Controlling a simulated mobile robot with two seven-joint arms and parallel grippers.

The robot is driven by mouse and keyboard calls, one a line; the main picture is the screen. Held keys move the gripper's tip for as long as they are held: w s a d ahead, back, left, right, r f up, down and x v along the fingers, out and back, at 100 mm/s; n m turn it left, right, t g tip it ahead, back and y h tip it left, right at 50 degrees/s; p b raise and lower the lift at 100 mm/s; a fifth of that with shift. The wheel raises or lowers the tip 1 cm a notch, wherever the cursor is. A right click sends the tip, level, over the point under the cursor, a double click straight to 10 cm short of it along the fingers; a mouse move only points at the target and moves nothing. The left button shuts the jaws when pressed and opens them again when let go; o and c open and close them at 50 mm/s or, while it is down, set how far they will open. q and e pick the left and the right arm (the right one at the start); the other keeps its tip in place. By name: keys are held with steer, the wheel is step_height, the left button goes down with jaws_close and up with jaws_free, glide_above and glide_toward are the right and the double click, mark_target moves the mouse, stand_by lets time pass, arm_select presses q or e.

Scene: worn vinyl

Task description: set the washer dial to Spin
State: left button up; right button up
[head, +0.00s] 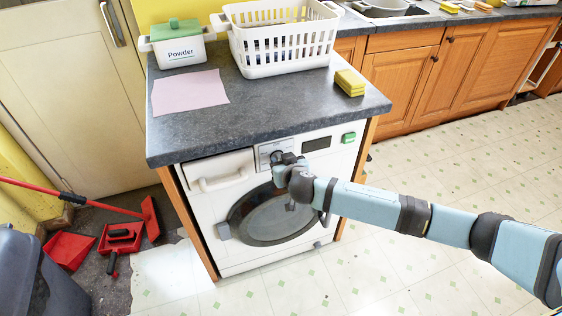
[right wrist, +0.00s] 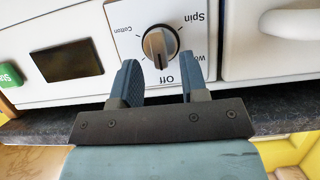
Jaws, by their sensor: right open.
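The washer (head: 207,212) is white with a round door and stands under a dark worktop. In the right wrist view its dial (right wrist: 161,44) is a dark round knob with a pale pointer bar on a white panel. The bar's lower end points at the Off label; Spin (right wrist: 293,16) is printed to the upper right, with Cotton at the left. My right gripper (right wrist: 154,82) is open, its two fingers apart just below the knob, with nothing between them. In the head view the right gripper (head: 285,166) covers most of the dial. My left gripper is out of view.
The drawer handle (head: 222,181) is left of the dial; a dark display (head: 316,144) and green button (head: 348,137) are right. The worktop above (head: 262,108) holds a white basket (head: 283,58), powder box (head: 180,51), pink cloth (head: 189,92) and yellow sponges (head: 350,83).

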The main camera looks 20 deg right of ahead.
steer(key=shift+w+f, duration=0.25)
steer(key=shift+w, duration=0.4)
jaws_close()
